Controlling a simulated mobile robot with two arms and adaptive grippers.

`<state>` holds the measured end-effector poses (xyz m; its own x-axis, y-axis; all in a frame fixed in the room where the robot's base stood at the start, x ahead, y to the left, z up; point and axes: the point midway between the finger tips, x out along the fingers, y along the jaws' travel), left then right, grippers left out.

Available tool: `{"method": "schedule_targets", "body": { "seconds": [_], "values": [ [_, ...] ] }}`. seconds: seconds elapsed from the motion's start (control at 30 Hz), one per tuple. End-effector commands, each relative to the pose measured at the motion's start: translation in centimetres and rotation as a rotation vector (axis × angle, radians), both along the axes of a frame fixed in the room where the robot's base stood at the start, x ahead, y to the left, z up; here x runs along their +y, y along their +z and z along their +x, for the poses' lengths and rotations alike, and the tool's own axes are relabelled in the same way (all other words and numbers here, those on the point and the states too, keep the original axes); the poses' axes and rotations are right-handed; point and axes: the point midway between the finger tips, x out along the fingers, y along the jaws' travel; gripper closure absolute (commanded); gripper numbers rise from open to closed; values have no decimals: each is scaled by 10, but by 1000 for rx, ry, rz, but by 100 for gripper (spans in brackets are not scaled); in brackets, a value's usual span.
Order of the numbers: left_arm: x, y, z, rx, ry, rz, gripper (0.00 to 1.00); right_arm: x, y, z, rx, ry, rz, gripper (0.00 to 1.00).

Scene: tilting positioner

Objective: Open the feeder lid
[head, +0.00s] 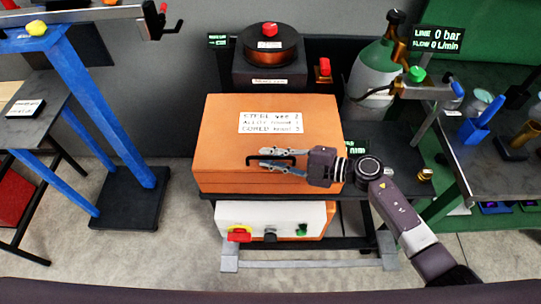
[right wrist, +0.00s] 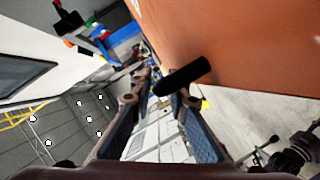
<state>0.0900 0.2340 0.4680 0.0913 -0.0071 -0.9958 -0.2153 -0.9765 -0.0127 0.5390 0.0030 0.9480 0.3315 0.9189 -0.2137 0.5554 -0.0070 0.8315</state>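The feeder is an orange box (head: 220,150) with a labelled top, in the middle of the head view. A black bar handle (head: 252,160) sticks out at its front. The handle also shows in the right wrist view (right wrist: 182,76), standing out from the orange face (right wrist: 245,40). The lid looks closed. My right gripper (head: 264,159) is at the handle, its fingers apart above and below the bar. In the right wrist view the fingers (right wrist: 160,105) stand open, with a gap between them; contact with the handle cannot be told. My left gripper is out of view.
Below the box is a white control panel (head: 268,214) with red, black and green knobs. Behind stand a dark round bowl unit (head: 270,48) and a gas cylinder (head: 378,75). A blue post (head: 105,110) stands left. Floor between post and feeder is clear.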

Motion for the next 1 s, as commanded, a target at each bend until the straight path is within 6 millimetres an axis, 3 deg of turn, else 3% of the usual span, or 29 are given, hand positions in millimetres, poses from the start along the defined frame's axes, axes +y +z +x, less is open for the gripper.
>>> {"method": "schedule_targets", "body": {
  "seconds": [0.13,0.3,0.73,1.0],
  "values": [
    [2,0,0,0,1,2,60,0,0,0,0,-1,-1,84],
    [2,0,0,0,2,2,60,0,0,0,0,-1,-1,100],
    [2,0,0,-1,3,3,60,0,1,1,2,-1,-1,100],
    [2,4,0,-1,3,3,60,-2,14,15,34,-2,0,100]
  ]
}}
